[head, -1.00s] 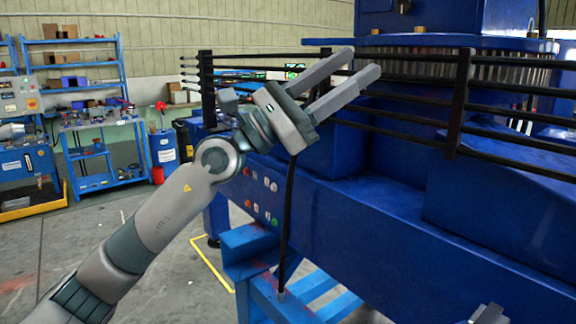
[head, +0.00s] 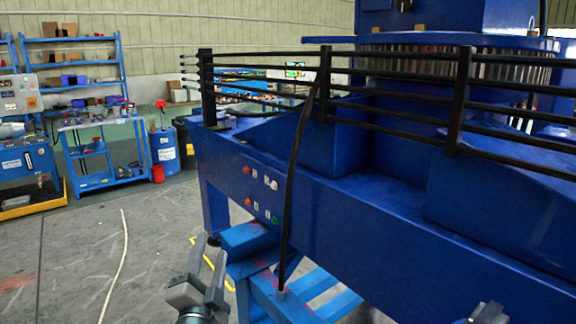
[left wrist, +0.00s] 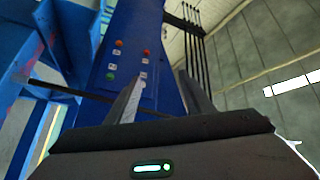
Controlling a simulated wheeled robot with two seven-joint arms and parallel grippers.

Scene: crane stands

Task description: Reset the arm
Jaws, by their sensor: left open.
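My left gripper (head: 211,246) is low in the head view, left of centre, in front of the blue machine's base. Its two grey fingers point up and stand apart with nothing between them. The left wrist view shows the same open fingers (left wrist: 160,82) with the machine's button panel beyond them. A small part of my right gripper (head: 488,313) shows at the bottom right edge of the head view; its jaws cannot be made out.
The big blue machine (head: 330,215) with black railings (head: 460,100) fills the right. Shelves (head: 75,65) and a workbench (head: 105,150) stand back left.

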